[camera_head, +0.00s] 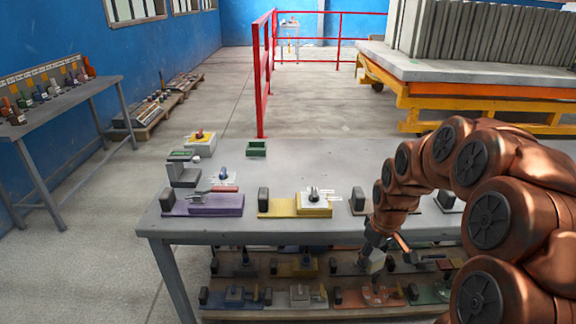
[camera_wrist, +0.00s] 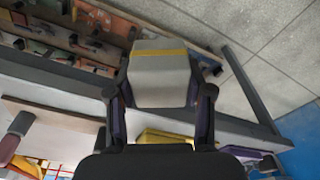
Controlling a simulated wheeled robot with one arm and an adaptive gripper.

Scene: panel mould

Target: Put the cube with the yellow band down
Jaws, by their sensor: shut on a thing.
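In the wrist view my gripper (camera_wrist: 159,95) is shut on a pale grey cube (camera_wrist: 159,82), with a finger on each side. A yellow band (camera_wrist: 158,52) crosses the cube near its upper end in that view. In the head view my gripper (camera_head: 376,248) points down at the front edge of the grey table (camera_head: 310,165), and the cube (camera_head: 374,263) hangs below it, in front of the lower shelf. The band cannot be made out there. The cube appears clear of any surface.
On the table stand a purple fixture (camera_head: 208,205), a yellow fixture (camera_head: 283,208) and a green tray (camera_head: 256,148). The lower shelf (camera_head: 280,312) holds several more fixtures. The middle back of the tabletop is clear. A red railing (camera_head: 262,80) stands behind.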

